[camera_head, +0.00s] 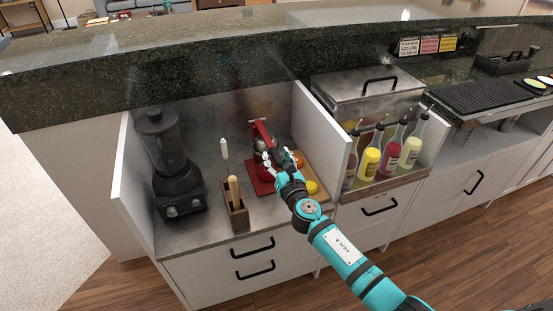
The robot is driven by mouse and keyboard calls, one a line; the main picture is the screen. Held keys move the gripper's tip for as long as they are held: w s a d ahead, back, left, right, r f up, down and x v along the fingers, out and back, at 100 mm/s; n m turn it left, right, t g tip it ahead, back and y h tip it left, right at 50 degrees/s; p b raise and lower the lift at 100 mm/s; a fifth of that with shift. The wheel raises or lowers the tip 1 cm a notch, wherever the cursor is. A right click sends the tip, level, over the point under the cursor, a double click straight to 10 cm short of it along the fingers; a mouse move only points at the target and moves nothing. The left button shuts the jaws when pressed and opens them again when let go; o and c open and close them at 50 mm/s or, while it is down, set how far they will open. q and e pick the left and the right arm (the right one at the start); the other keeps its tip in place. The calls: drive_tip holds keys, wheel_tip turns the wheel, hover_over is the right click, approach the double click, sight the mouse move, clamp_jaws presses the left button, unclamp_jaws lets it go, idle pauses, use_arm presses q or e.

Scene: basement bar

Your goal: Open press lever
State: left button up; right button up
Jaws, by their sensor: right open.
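A red citrus press (258,184) stands on the metal counter in the alcove, partly hidden by my right arm. Its red lever (263,131) rises at the top of the press. My right gripper (267,158) is open and at the front of the press, close to the lever. I cannot tell whether it touches the lever. My left gripper is not in view.
A dark blender (172,170) stands left of the press, and a wooden utensil holder (235,212) stands nearer the front. A yellow lemon (312,187) and an orange fruit (298,160) lie right of the press. White panels (322,130) wall the alcove. Sauce bottles (391,155) stand beyond the right panel.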

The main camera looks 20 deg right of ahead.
drive_tip(key=shift+w, duration=0.15)
drive_tip(key=shift+c, duration=0.4)
clamp_jaws()
